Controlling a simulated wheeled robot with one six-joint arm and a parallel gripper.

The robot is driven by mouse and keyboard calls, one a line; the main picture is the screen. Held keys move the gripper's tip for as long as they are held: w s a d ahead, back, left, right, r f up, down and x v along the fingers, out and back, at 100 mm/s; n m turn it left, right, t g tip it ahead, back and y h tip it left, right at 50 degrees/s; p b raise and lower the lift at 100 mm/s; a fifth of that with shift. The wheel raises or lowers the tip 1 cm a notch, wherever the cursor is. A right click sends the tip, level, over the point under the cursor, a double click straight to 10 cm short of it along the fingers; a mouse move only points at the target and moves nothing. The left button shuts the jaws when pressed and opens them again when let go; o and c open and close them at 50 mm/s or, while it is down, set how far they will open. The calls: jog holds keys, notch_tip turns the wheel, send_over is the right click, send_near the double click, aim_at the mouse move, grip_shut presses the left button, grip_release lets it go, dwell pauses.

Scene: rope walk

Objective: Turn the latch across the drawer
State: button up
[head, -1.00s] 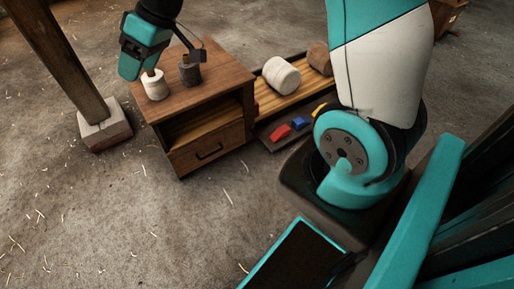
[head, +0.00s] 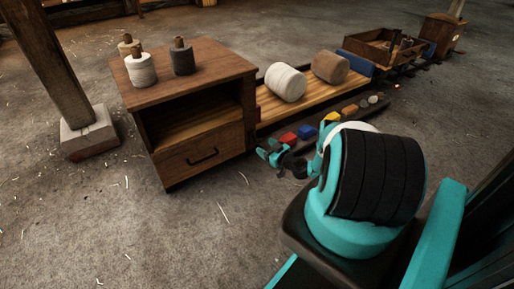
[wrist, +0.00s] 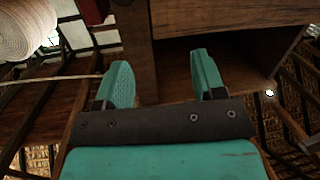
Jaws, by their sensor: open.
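The drawer (head: 203,157) is the lower front of a brown wooden cabinet (head: 225,68) and looks shut, with a dark handle (head: 203,158) on its face. I cannot make out the latch for certain in either view. My gripper (head: 270,153) is low, to the right of the drawer front and apart from it in the picture. In the wrist view my gripper (wrist: 162,75) is open with nothing between its two teal fingers. Brown wood and a dark recess, likely the cabinet's, lie beyond the fingers.
Several thread spools (head: 139,70) stand on the cabinet top. A low shelf with a white roll (head: 286,82) and a brown roll (head: 330,67) extends to the right. Small coloured blocks (head: 305,131) lie before it. A post on a stone block (head: 90,137) stands left. Floor before the drawer is clear.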

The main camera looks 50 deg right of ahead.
jog(key=s+f+m+h+b, duration=0.1)
jog(key=s+f+m+h, duration=0.15)
jog(key=s+f, duration=0.35)
jog(key=h+b, duration=0.1)
jog(key=b, duration=1.1)
send_near(258, 143)
jog(key=x, duration=0.3)
jog(key=shift+n, duration=0.35)
jog(key=b+x, duration=0.4)
jog(key=x, duration=0.3)
jog(key=shift+d+b, duration=0.15)
jog(key=shift+b, duration=0.25)
jog(key=shift+w+d+r, duration=0.15)
jog(key=shift+w+d, duration=0.05)
jog(key=shift+w, duration=0.4)
jog(key=c, duration=0.9)
